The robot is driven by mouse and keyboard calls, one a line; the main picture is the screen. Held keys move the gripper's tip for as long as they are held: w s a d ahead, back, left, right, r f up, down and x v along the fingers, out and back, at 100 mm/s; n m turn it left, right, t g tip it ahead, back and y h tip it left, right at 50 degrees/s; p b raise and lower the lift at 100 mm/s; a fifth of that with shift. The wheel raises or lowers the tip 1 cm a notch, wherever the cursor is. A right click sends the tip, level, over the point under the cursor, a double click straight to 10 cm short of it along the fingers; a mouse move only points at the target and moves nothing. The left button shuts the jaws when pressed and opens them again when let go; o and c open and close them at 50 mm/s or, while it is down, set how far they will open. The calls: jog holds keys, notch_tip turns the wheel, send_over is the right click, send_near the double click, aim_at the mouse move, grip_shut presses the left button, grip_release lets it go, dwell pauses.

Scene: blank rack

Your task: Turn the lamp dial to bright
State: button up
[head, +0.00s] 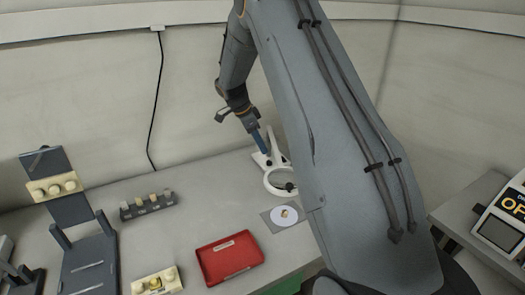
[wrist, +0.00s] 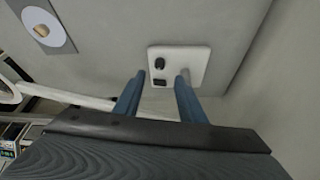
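The white lamp stands at the back of the bench, and its ring-shaped head (head: 268,184) shows in the head view. In the wrist view its white base plate (wrist: 200,57) carries a small round black dial (wrist: 159,63) and a dark rectangular part (wrist: 160,83). The dial's setting is too small to read. My gripper (wrist: 161,76) is open and empty, its two blue fingers apart and pointing toward the base, with the dial between the fingertips in the picture. I cannot tell whether either finger touches anything. In the head view my gripper (head: 259,139) is just above the lamp base.
A white disc (head: 285,221) with a small tan piece lies in front of the lamp. A red tray (head: 230,258), a dark rack (head: 148,205) and cream blocks (head: 157,281) stand further left. The lamp's arm and ring are close to my gripper. The wall is behind.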

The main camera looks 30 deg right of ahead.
aim_at(269, 161)
jog(key=shift+d+f+m+g+p, duration=0.25)
jog(key=shift+d+f+m+p, duration=0.3)
jog(key=shift+f, duration=0.65)
jog(key=shift+d+f+m+g+p, duration=0.25)
jog(key=shift+d+f+m, duration=0.3)
jog(key=shift+f, duration=0.6)
jog(key=shift+d+f+m+g+p, duration=0.2)
jog(key=shift+d+f+m+p, duration=0.4)
jog(key=shift+f, duration=0.6)
jog(key=shift+a, duration=0.2)
grip_shut()
jog(key=shift+y, duration=0.3)
